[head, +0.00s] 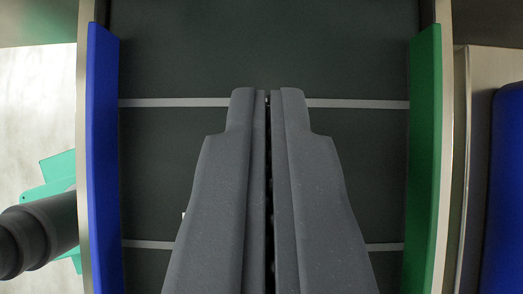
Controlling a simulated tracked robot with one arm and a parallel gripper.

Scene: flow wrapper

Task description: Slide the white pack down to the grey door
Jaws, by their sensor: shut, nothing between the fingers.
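My gripper (268,97) is shut and empty, its fingertips over the middle of a dark belt (265,45). A tiny white sliver (184,215) shows at the left edge of my gripper. It may be part of the white pack, but my gripper hides whatever lies behind it, so I cannot tell. No grey door can be made out in this view.
A blue side guide (104,160) runs along the belt's left edge and a green side guide (424,160) along its right. Thin pale lines (175,102) cross the belt. A dark cylinder and green part (50,175) are outside at left. The belt beyond my fingertips is clear.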

